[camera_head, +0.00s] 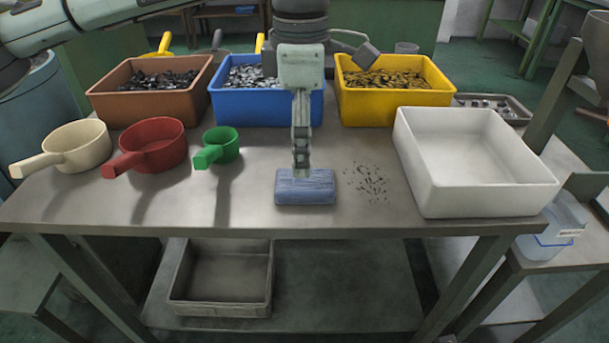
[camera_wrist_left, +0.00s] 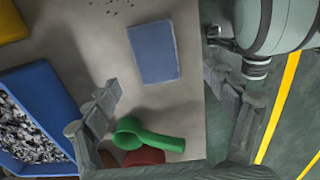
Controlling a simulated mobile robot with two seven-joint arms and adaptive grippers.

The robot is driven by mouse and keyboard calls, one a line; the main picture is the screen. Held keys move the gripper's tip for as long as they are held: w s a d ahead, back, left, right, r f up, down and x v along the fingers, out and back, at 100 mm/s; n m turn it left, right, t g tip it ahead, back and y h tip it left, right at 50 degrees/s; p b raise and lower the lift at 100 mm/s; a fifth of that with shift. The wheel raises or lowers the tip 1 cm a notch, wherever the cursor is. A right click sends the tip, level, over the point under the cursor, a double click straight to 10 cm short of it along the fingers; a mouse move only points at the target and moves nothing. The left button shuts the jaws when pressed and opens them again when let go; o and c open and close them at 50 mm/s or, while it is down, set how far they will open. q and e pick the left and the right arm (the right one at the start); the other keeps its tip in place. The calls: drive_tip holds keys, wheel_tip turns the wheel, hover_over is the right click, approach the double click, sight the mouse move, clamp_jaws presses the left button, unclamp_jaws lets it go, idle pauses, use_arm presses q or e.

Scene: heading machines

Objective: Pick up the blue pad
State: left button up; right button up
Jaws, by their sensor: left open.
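The blue pad (camera_head: 306,188) lies flat on the metal table near its front middle. My left gripper (camera_head: 301,168) points down right over the pad, its fingers seen edge-on and covering part of the pad's back edge. In the left wrist view the blue pad (camera_wrist_left: 153,52) shows whole, ahead of my left gripper (camera_wrist_left: 161,84), whose two fingers are spread wide with nothing between them. I cannot tell whether the fingertips touch the pad. My right gripper is in neither view.
Dark bits (camera_head: 370,184) lie scattered right of the pad, beside a white tray (camera_head: 470,160). Brown (camera_head: 150,104), blue (camera_head: 265,108) and yellow (camera_head: 395,108) bins stand behind. Cream (camera_head: 75,145), red (camera_head: 150,145) and green (camera_head: 220,145) scoops stand left. The table's front edge is clear.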

sight(299, 179)
use_arm(q)
drive_tip(key=f, duration=0.4)
drive_tip(key=f+p, duration=0.1)
drive_tip(key=f, duration=0.1)
drive_tip(key=shift+w+a+f, duration=0.25)
drive_tip(key=shift+w+a, duration=0.05)
drive_tip(key=shift+a, duration=0.05)
drive_tip(key=shift+f, duration=0.6)
drive_tip(key=c, duration=1.2)
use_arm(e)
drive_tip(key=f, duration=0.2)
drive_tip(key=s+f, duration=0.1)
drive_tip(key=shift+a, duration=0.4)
use_arm(q)
drive_tip(key=shift+r, duration=0.15)
